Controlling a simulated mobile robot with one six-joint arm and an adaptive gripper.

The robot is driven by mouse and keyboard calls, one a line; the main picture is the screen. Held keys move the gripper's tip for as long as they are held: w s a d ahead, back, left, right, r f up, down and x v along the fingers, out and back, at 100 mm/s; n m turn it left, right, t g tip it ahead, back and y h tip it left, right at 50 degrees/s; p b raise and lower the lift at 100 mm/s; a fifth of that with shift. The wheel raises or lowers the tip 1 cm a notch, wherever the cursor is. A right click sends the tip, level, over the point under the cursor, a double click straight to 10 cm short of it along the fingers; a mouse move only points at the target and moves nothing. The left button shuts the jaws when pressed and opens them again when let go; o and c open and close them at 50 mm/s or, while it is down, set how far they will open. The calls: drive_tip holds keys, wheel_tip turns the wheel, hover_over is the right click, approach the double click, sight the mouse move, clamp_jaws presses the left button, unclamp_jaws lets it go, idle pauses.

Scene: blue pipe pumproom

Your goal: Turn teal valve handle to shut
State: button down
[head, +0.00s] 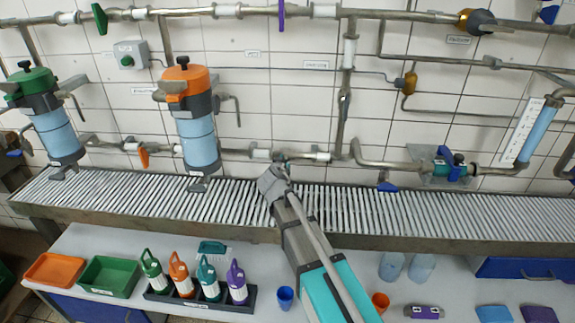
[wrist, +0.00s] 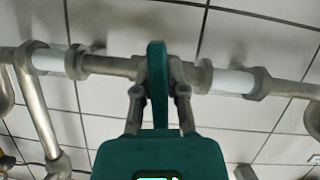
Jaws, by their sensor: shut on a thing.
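The teal valve handle (wrist: 157,60) shows in the middle of the wrist view as a narrow upright strip, lying across the horizontal pipe (wrist: 110,65). My gripper (wrist: 158,92) is shut on it, with one grey finger on each side. In the head view my gripper (head: 281,165) is at the lower pipe, above the slatted grating. The handle is mostly hidden there by my gripper.
A steel grating (head: 400,212) runs below the pipe. Several spray bottles stand in a black tray (head: 200,302) on the lower bench.

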drive_tip(key=shift+w+a+r+m+y, duration=0.1)
drive_tip(key=shift+a+m+y, duration=0.1)
drive_tip(key=shift+m+y, duration=0.45)
drive_tip(key=c, duration=0.7)
unclamp_jaws()
drive_tip(key=shift+d, duration=0.1)
drive_tip(key=shift+s, duration=0.25)
